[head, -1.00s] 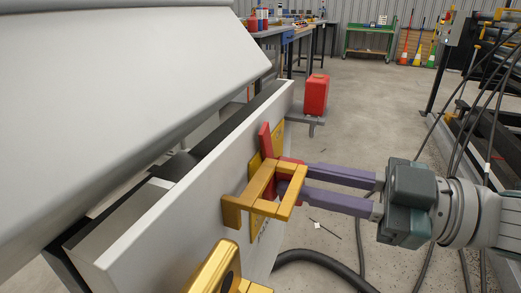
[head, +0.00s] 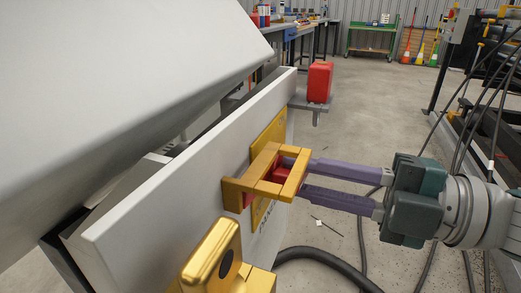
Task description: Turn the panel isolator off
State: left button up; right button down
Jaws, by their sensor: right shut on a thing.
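The panel isolator is a red handle (head: 279,173) on a yellow plate (head: 271,128), fixed to the face of a pale grey panel (head: 180,190). A yellow guard bracket (head: 238,187) stands out around the handle and hides part of it. A bit of red also shows at the bracket's left foot. My right gripper (head: 297,174) comes in from the right with its purple fingers inside the bracket, shut on the red handle. The bracket hides the fingertips in part. Lettering below the plate is partly covered. My left gripper is not in view.
A gold fitting (head: 215,257) with a dark round spot juts out in the foreground below the bracket. A red block (head: 319,82) sits on a grey shelf beyond the panel. A black hose (head: 320,258) lies on the floor. Open floor extends behind.

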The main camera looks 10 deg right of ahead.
jog(key=shift+f+n+b, duration=0.15)
jog(key=shift+n+b, duration=0.2)
jog(key=shift+n, duration=1.05)
jog(key=c, duration=0.8)
grip_release()
jog(key=shift+o, duration=0.2)
jog(key=shift+s, duration=0.1)
jog(key=v, duration=0.9)
jog(key=shift+s+d, duration=0.2)
jog(key=shift+d, duration=0.15)
